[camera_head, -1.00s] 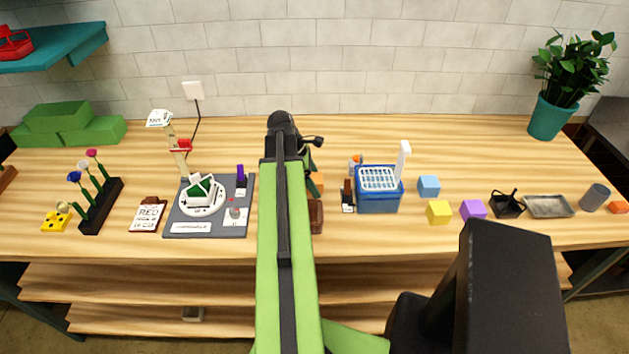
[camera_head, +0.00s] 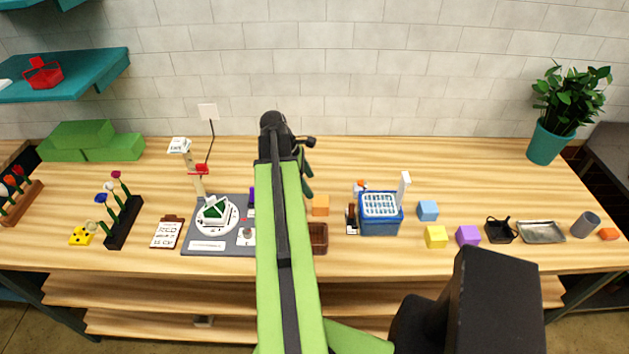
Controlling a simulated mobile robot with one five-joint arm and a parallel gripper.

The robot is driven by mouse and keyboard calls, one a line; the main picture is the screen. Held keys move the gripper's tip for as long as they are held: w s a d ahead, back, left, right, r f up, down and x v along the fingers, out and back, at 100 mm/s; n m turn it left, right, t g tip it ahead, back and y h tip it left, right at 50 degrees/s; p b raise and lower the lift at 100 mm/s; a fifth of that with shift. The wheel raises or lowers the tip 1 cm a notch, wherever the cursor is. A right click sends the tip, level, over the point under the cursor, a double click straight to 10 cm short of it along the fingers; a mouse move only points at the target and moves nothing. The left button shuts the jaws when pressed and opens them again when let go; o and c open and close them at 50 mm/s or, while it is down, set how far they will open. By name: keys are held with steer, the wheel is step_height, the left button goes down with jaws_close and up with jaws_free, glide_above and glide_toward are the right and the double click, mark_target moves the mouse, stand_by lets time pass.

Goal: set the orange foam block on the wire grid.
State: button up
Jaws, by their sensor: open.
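The orange foam block (camera_head: 320,205) sits on the worktop just right of my arm, behind a small brown tray (camera_head: 318,238). A white wire grid (camera_head: 380,205) lies over the top of a blue bin (camera_head: 379,228), to the right of the block. My gripper (camera_head: 307,178) is open and seems empty, above the table and up-left of the block in the picture. My arm hides part of it, and its height above the table is hard to tell.
Blue (camera_head: 428,210), yellow (camera_head: 436,236) and purple (camera_head: 468,235) cubes stand right of the bin. A white upright piece (camera_head: 403,187) rises at the bin's back right corner. A grey board (camera_head: 218,248) with a turntable lies left of my arm.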

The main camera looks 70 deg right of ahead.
steer(key=shift+w+r, duration=0.1)
steer(key=shift+r, duration=0.15)
steer(key=w+a+f+m+t, duration=0.1)
steer(key=w+a+m+t, duration=0.15)
steer(key=w+a, duration=2.3)
steer(key=a, duration=0.8)
steer(key=w+a+m+t+y, duration=0.1)
steer(key=w+a, duration=0.1)
steer(key=a, duration=0.9)
steer(key=w+a, duration=0.3)
steer(key=a, duration=0.8)
steer(key=shift+w+f+m+t+y, duration=0.3)
steer(key=shift+f+m+t+y, duration=0.05)
steer(key=shift+f+y, duration=0.05)
